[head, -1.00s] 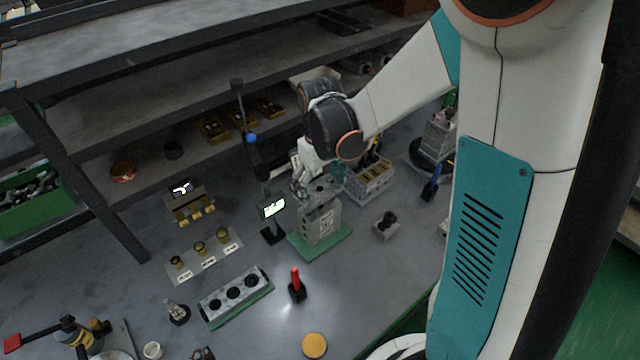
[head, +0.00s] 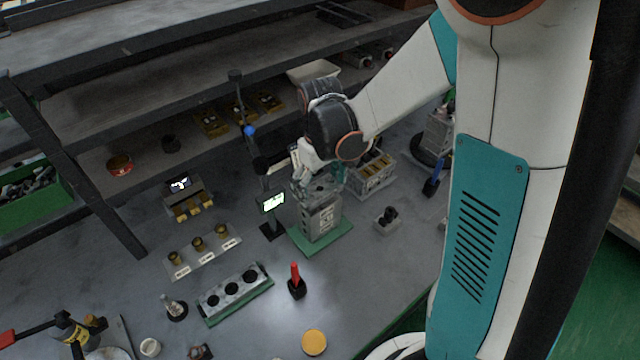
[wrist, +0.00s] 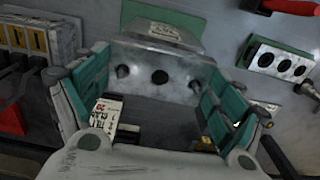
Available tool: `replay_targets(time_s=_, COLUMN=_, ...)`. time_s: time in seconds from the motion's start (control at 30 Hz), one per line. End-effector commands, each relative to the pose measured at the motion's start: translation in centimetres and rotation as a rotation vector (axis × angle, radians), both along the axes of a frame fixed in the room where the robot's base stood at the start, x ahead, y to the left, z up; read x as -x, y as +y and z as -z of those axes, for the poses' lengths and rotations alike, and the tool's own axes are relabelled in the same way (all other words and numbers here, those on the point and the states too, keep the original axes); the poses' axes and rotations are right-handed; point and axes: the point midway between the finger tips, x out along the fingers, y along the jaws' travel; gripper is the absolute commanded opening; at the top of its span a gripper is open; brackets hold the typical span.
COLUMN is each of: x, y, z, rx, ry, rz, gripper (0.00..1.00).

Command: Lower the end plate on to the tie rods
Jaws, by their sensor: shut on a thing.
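The grey valve block stack (head: 321,219) stands upright on a green base (head: 338,234) in the middle of the bench in the head view. My gripper (head: 318,184) is directly over its top. In the wrist view my gripper's teal fingers (wrist: 158,92) stand on either side of a grey metal end plate (wrist: 142,82) and are shut on it. The plate has a dark hole in its middle and a dark round tie rod end or hole near each side. The labelled front of the stack (wrist: 165,32) shows beyond it. I cannot tell whether the plate touches the stack.
A small lit display (head: 272,202) stands close left of the stack. A grey crate with yellow parts (head: 370,178) is close on its right. A red-handled tool (head: 295,280) and a three-hole block (head: 234,291) are in front.

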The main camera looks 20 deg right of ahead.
Motion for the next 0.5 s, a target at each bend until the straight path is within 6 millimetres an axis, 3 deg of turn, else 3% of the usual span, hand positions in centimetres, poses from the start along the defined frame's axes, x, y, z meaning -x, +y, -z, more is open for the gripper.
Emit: replay_targets(time_s=0.5, x=0.0, y=0.0, z=1.3, rx=0.0, ry=0.0, rz=0.0, gripper=0.56)
